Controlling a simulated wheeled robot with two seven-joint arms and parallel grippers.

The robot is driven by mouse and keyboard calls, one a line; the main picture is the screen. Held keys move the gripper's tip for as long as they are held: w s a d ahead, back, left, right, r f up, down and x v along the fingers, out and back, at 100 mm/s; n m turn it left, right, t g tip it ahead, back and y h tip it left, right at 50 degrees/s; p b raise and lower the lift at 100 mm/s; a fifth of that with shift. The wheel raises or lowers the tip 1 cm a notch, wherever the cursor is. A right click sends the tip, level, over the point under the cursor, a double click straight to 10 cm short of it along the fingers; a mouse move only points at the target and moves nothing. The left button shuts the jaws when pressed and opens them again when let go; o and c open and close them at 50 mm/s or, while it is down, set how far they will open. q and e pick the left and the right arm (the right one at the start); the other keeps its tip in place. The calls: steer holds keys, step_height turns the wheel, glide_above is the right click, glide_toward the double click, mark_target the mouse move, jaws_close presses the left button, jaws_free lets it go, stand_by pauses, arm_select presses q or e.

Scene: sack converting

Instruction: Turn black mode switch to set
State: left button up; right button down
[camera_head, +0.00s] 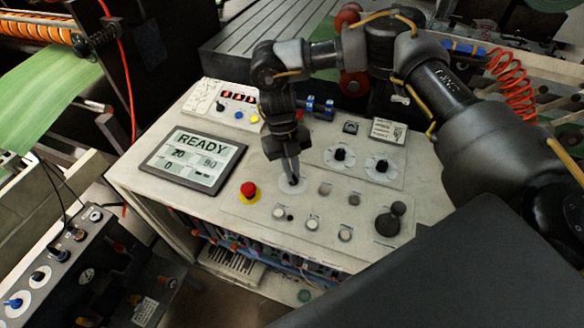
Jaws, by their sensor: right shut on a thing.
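The black mode switch (293,181) sits on a pale round plate in the middle of the white control panel. It is small and mostly hidden by my right gripper (291,178). My right gripper points down from above, its fingers shut on the switch. Which way the switch points cannot be told, and its markings are too small to read. My left gripper is not in view.
A READY screen (193,160) lies left of the switch. A red mushroom button (249,190) on a yellow base is close at its left. Round buttons (312,224) and a large black knob (388,222) are in front and right. Two dials (340,155) stand behind.

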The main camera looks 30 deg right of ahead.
steer(key=shift+w+r, duration=0.1)
stand_by(0.3)
steer(key=c, duration=1.5)
jaws_free()
steer(key=shift+b+v, duration=1.05)
steer(key=shift+v, duration=4.3)
